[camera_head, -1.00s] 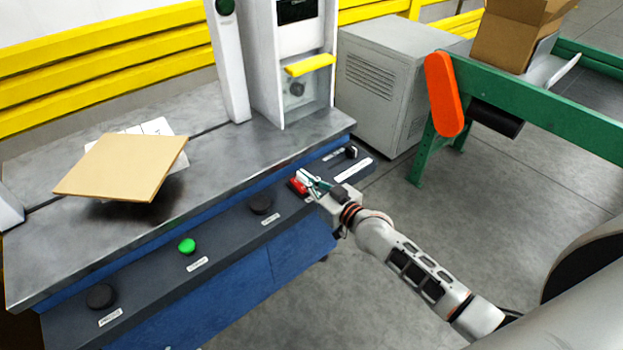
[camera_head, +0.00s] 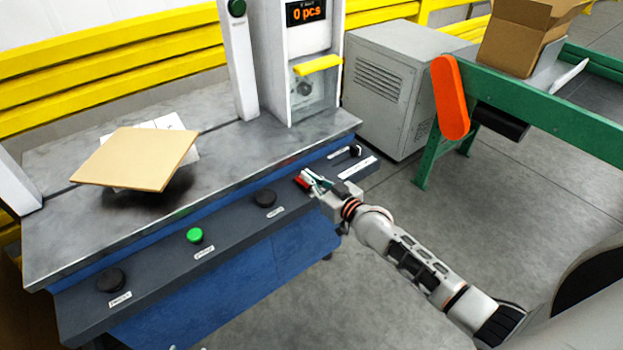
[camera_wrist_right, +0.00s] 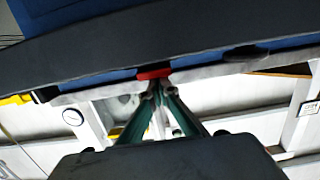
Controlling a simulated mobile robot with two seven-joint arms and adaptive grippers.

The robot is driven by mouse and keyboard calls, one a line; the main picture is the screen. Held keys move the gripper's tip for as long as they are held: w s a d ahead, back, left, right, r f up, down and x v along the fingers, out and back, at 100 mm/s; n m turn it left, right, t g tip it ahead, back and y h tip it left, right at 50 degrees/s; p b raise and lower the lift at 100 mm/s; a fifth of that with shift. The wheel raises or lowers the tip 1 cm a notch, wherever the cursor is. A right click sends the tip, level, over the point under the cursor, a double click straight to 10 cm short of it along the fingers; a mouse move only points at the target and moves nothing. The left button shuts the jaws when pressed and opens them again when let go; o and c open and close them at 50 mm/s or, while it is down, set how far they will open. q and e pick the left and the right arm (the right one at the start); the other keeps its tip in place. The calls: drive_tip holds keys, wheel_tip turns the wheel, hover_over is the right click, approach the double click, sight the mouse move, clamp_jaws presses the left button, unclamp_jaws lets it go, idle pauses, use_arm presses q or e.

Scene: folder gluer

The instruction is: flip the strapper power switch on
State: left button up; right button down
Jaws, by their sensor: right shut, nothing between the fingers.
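The red power switch (camera_head: 302,180) sits on the dark control panel along the front of the strapper table. My right gripper (camera_head: 310,176) is shut and empty, with its fingertips at the switch; I cannot tell whether they touch it. In the right wrist view the red switch (camera_wrist_right: 154,73) shows just beyond the fingertips (camera_wrist_right: 158,85), which are close together. The counter display (camera_head: 306,11) on the strapper's upright is lit and reads "0 pcs" in orange. My left gripper is not in view.
The panel (camera_head: 230,222) also carries a green button (camera_head: 194,235), black buttons (camera_head: 110,280) and a black selector knob (camera_head: 355,151). A cardboard sheet (camera_head: 135,158) lies on white pieces on the metal table. A grey cabinet (camera_head: 390,85) and green conveyor frame (camera_head: 560,100) stand behind my right arm.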

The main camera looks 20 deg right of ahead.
drive_tip(key=shift+w+f, duration=0.2)
drive_tip(key=shift+f, duration=0.05)
drive_tip(key=shift+w, duration=0.25)
wheel_tip(320, 180, up, 5)
drive_tip(key=p, duration=0.4)
drive_tip(key=shift+a+f+p, duration=0.1)
drive_tip(key=shift+p, duration=0.25)
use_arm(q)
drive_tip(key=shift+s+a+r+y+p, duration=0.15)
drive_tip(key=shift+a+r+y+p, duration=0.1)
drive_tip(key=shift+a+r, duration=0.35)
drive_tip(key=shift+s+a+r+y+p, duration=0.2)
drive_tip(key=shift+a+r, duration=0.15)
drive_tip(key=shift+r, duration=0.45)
use_arm(e)
drive_tip(key=r+v, duration=0.2)
drive_tip(key=v, duration=0.7)
drive_tip(key=shift+s+r, duration=0.2)
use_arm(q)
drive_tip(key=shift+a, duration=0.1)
